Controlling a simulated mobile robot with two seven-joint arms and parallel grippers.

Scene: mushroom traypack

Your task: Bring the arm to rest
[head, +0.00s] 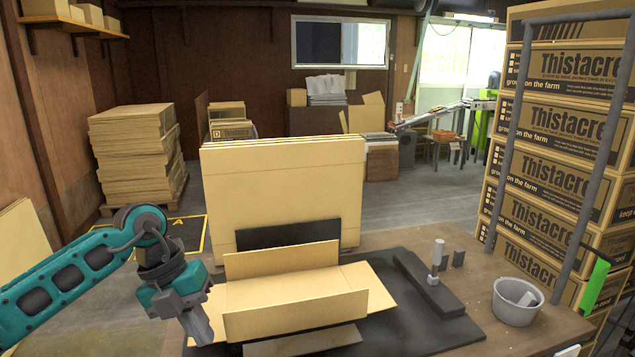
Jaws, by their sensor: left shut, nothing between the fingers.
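My left gripper (197,326) comes in from the left on a teal and grey arm and points down. It is shut and empty. It is just left of an open cardboard box (295,325) that lies on a black mat (390,335) with its flaps spread. My right gripper does not show.
Flat cardboard sheets (283,185) stand upright behind the box. To the right are a dark bar fixture (428,283) and a grey bowl (515,303) on the brown table (475,262). Stacked Thistacre cartons (555,125) and a grey rail frame bound the right side.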

